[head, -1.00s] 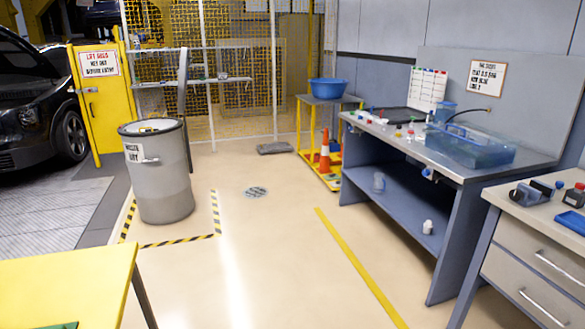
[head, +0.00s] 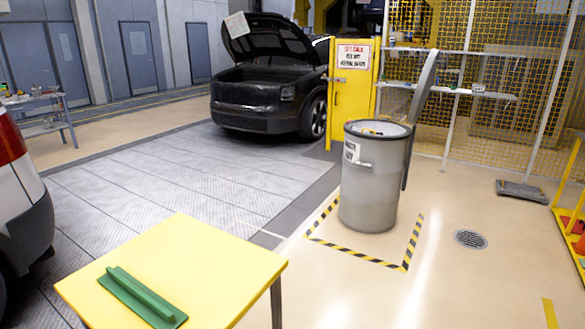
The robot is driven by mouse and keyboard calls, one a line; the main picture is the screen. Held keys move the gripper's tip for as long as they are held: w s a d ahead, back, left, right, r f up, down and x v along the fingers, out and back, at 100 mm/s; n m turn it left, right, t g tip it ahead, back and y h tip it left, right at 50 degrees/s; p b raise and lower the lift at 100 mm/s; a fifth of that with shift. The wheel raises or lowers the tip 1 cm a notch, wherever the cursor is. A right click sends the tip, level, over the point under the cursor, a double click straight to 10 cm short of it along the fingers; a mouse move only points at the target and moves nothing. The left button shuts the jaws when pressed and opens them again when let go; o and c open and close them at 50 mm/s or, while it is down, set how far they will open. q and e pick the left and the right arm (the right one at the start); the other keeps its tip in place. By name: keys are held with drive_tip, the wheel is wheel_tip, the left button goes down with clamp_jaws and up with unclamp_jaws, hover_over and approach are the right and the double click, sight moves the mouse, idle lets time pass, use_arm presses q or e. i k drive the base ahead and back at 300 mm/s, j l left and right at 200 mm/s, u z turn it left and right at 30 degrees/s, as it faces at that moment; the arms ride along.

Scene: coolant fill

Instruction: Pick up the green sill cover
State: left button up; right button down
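In the head view, the green sill cover (head: 142,299) lies on the yellow table (head: 222,262) at the lower left. It is a flat green plate with a raised ridge running along it, set at a slant near the table's front left part. Nothing covers it, and nothing else is seen on the table. Neither of my grippers is in view.
A grey waste drum (head: 372,190) stands inside a black-and-yellow floor marking right of the table. Behind are a dark car with its hood up (head: 268,90) and a yellow cabinet (head: 352,100). A red and white vehicle (head: 20,190) is at the left edge.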

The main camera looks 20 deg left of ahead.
sight(159, 313)
drive_tip(key=i+l+u, duration=0.15)
drive_tip(key=u, duration=0.25)
drive_tip(key=i+l+u, duration=0.2)
drive_tip(key=u, duration=0.2)
drive_tip(key=i+l+u, duration=0.2)
drive_tip(key=u, duration=0.2)
drive_tip(key=i+l+u, duration=0.1)
drive_tip(key=l+u, duration=0.2)
drive_tip(key=u, duration=0.15)
drive_tip(key=l+u, duration=0.4)
drive_tip(key=i+j, duration=0.05)
drive_tip(key=j, duration=0.05)
